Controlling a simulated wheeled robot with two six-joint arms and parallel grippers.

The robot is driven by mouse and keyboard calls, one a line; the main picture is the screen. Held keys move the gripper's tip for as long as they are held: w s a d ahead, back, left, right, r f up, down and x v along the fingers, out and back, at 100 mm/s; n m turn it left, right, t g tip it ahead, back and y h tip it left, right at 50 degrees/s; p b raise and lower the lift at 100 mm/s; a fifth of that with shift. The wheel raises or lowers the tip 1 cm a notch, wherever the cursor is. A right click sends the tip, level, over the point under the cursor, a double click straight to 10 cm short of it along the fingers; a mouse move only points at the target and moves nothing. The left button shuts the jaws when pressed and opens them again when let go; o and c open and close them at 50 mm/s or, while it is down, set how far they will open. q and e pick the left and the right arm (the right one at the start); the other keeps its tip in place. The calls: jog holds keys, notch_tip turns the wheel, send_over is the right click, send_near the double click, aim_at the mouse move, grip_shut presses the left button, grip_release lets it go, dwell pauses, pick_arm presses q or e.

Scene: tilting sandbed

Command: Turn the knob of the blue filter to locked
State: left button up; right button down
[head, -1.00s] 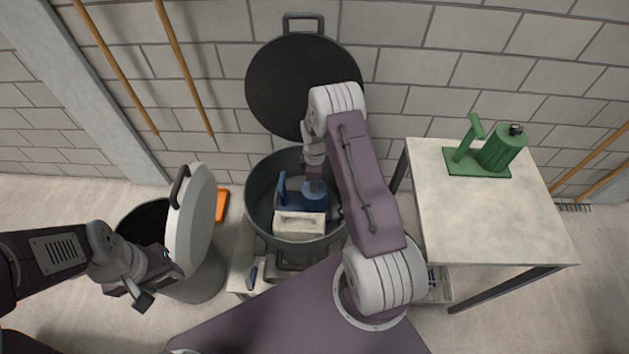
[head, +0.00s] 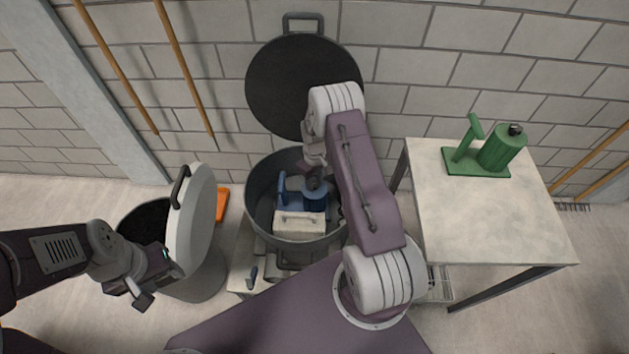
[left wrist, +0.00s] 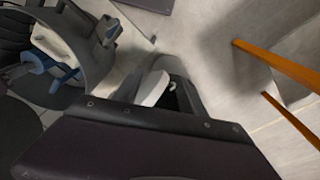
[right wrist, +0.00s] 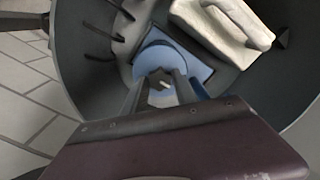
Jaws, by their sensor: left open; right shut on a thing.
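The blue filter (head: 291,202) sits inside the large open grey drum (head: 258,213); its body and upright handle show in the head view. In the right wrist view its round blue body (right wrist: 155,57) lies just beyond my fingers. My right gripper (head: 314,183) reaches down into the drum from above and is shut on the knob on top of the filter. The fingers (right wrist: 162,88) cover most of the knob, so its exact angle is hidden. My left gripper (head: 143,298) is open and empty, outside the drum, beside the smaller bin at the left.
A pale block with a handle (head: 300,225) lies beside the filter in the drum. The drum's dark lid (head: 304,85) stands open behind. The left bin (head: 200,279) has a tilted white lid (head: 200,215). A green filter (head: 497,152) stands on the right table (head: 490,215).

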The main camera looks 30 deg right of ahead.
aim_at(314, 184)
dwell(0.4)
jog(key=c, duration=1)
grip_release()
notch_tip(314, 184, up, 9)
jog(key=shift+p, duration=0.3)
jog(key=shift+a+r, duration=0.1)
